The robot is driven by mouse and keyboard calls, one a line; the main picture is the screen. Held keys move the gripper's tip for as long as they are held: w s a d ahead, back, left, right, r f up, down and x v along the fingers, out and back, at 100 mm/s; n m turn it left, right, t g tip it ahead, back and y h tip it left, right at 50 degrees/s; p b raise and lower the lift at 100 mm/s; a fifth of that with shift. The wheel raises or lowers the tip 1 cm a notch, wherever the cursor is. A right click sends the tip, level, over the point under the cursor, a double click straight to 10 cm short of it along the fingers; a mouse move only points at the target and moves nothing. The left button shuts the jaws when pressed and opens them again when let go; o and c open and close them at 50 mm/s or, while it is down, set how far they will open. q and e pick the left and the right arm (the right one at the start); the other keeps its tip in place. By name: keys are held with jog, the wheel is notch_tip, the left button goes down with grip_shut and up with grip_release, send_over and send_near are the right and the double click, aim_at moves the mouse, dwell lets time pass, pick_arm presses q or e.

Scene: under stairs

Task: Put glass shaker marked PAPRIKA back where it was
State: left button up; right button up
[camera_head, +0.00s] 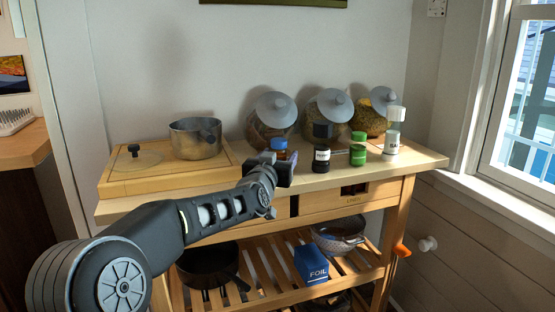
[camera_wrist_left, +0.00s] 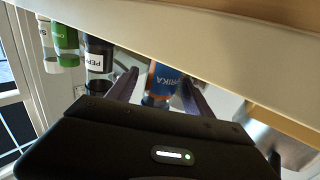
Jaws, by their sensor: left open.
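The PAPRIKA shaker (camera_head: 279,146) has a blue cap and stands on the wooden cart top, its lower part hidden behind my left gripper (camera_head: 280,165) in the head view. In the left wrist view, the shaker (camera_wrist_left: 163,78) shows an orange and blue label with part of the word PAPRIKA. The open fingers of my left gripper (camera_wrist_left: 160,92) are on either side of it; I cannot tell whether they touch it. My right gripper is not in view.
Just right of it stand a black-capped PEPPER shaker (camera_head: 321,155), a green shaker (camera_head: 357,150) and a white-topped shaker (camera_head: 393,135). Large lidded glass jars (camera_head: 270,120) stand behind. A metal pot (camera_head: 195,140) sits on a wooden board (camera_head: 120,180) at left.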

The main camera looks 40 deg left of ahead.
pick_arm(q)
jog(key=shift+r, duration=0.2)
jog(key=shift+s+d, duration=0.15)
jog(key=shift+s, duration=0.2)
jog(key=v, duration=1.1)
jog(key=shift+s+d, duration=0.1)
